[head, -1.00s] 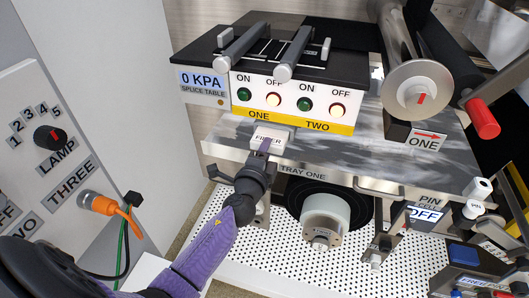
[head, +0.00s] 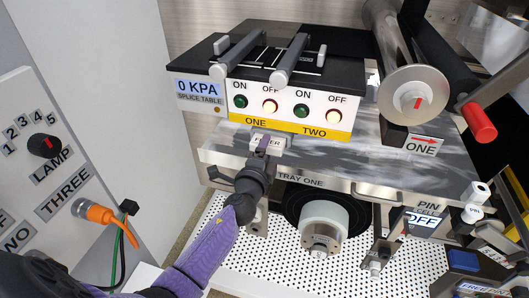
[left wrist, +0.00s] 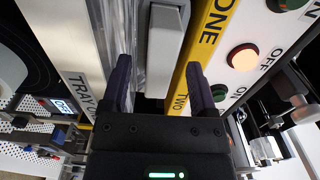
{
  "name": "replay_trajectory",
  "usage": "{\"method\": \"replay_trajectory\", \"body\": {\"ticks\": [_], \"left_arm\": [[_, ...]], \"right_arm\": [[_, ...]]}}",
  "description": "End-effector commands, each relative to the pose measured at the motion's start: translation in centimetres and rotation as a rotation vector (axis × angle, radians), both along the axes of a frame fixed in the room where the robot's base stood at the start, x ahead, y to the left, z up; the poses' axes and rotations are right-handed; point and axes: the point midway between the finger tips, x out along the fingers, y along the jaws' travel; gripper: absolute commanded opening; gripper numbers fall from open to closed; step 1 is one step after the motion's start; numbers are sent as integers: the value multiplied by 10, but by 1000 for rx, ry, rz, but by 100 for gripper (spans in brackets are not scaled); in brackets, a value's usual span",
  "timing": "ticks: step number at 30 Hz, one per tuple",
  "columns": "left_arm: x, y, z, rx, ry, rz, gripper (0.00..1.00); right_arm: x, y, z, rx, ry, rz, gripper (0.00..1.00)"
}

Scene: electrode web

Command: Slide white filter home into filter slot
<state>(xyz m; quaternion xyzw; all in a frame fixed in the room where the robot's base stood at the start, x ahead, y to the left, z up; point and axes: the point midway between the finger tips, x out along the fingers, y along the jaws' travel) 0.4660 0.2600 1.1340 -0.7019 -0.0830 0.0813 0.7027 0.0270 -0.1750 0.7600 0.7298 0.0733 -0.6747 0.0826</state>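The white filter (head: 273,136), a small block with a FILTER label, sits at the front of the splice table box, just under its yellow strip. It also shows in the left wrist view as a pale block (left wrist: 165,50). My left gripper (head: 263,147) is right in front of it. In the left wrist view its two dark fingers (left wrist: 159,80) are apart, with the filter ahead between them and a gap on each side. I cannot make out the filter slot's opening or how deep the filter sits. My right gripper is in neither view.
The splice table box (head: 290,102) with lit buttons stands above the filter. The grey marbled ledge (head: 350,160) runs below it, with a tray handle (head: 376,190) and a white roll (head: 324,218) underneath. A panel with a LAMP knob (head: 45,146) stands at left.

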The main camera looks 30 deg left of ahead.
Motion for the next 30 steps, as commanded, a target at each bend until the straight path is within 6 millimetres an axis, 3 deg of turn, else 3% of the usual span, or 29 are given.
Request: {"method": "replay_trajectory", "body": {"ticks": [8,16,21,30], "left_arm": [[-5,-1,-1,-1,2,-1,76],[-67,-16,-2,-2,3,-1,76],[-93,-22,-2,-1,2,0,76],[-97,-23,0,0,0,0,76]], "right_arm": [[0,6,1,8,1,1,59],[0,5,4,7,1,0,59],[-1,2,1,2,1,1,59],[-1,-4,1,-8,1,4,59]]}}
